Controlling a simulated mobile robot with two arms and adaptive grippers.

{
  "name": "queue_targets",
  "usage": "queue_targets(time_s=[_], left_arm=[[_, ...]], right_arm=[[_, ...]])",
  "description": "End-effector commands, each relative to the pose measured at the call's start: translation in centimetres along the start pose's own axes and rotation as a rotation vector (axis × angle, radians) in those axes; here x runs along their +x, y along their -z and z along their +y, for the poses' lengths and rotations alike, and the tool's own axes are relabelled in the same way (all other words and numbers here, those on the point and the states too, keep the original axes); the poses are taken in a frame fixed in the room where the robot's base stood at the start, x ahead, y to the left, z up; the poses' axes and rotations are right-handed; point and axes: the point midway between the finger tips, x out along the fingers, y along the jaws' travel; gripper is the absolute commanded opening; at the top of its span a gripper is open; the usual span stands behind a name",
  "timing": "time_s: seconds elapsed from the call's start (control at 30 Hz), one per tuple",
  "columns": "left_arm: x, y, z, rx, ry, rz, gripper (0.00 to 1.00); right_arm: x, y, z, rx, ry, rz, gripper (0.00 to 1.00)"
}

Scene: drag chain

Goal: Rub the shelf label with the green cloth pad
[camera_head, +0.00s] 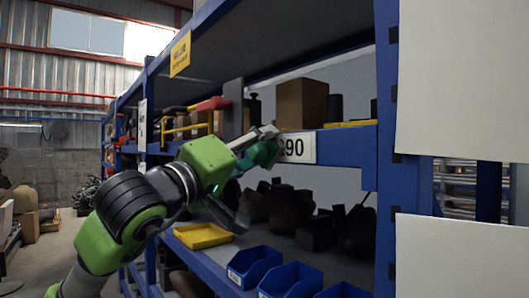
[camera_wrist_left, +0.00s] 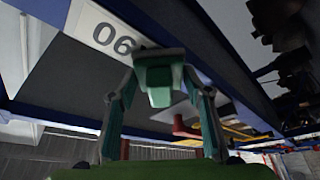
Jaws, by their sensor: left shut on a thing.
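In the left wrist view the label (camera_wrist_left: 105,32) appears upside down at the upper left. My left gripper (camera_head: 268,146) is at the label's left end, shut on the green cloth pad (camera_head: 262,153). In the left wrist view the pad (camera_wrist_left: 160,78) sits between both fingers, its far edge overlapping the label's corner. I cannot tell whether they touch. My right gripper is not in view.
The blue shelf upright (camera_head: 405,190) stands right of the label. A cardboard box (camera_head: 301,104) is on the shelf above. Below are a yellow tray (camera_head: 203,236), blue bins (camera_head: 254,264) and dark parts (camera_head: 290,205). Open floor lies at the left.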

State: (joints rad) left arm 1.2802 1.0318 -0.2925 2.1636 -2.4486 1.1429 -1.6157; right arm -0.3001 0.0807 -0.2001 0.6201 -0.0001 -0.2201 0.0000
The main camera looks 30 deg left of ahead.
Motion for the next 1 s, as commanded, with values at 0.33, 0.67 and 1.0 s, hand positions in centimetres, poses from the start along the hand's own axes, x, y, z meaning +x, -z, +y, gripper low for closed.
queue_targets(time_s=[0.33, 0.67, 1.0], left_arm=[[0.2, 0.7, -0.7, 0.000, -0.002, 0.001, 0.28], [-1.2, 1.3, -0.8, 0.001, -0.001, 0.004, 0.28], [-4.4, 2.6, -0.8, 0.001, -0.002, 0.004, 0.28]], right_arm=[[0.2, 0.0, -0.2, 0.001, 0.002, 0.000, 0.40], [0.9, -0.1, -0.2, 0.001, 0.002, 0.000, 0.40], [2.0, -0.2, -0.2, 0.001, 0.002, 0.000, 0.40]])
